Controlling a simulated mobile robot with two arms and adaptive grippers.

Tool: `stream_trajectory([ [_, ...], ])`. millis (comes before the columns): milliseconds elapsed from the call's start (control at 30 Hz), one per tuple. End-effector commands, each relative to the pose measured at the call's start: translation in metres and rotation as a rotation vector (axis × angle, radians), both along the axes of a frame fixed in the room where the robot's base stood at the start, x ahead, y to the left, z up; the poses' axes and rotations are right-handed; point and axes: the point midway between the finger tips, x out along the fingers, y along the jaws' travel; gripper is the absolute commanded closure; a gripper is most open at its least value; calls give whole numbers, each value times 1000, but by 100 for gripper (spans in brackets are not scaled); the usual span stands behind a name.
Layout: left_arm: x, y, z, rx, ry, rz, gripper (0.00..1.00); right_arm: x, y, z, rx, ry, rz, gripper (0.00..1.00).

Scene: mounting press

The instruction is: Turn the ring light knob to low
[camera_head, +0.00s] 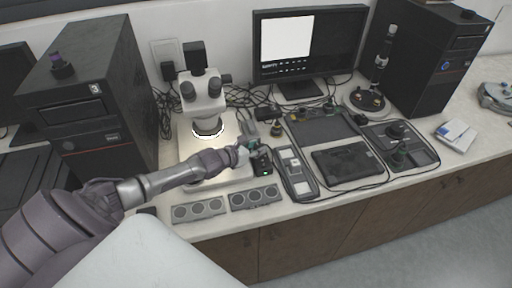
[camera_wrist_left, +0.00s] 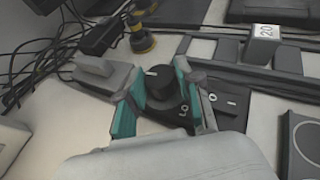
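The ring light control box (camera_head: 262,162) stands at the foot of the microscope (camera_head: 203,95), with a small green light on its front. The ring light (camera_head: 207,129) under the microscope head glows white. In the left wrist view the black knob (camera_wrist_left: 161,84) has a white mark pointing to the upper left, and "LO" is printed to its lower right. My left gripper (camera_head: 246,151) is at the box. Its teal-padded fingers (camera_wrist_left: 158,92) are apart, one on each side of the knob; contact is not clear. My right gripper is not in view.
A grey block (camera_wrist_left: 104,74) stands close left of the box, with cables behind. Two dial panels (camera_head: 255,197) lie in front. A computer tower (camera_head: 88,100) stands left.

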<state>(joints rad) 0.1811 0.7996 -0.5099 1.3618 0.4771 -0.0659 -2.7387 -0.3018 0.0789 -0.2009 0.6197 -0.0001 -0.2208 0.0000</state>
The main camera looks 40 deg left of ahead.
Motion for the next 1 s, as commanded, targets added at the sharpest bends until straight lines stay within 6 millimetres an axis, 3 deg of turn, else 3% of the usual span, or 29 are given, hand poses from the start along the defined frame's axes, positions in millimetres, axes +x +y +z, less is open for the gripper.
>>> stream_trajectory([
  [33,0,0,0,0,0,0,78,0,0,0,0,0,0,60],
  [167,0,0,0,0,0,0,100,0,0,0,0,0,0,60],
  [567,-1,-2,1,-5,-1,55,100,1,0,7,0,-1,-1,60],
  [1000,0,-6,0,-9,-1,335,100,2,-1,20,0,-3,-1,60],
])
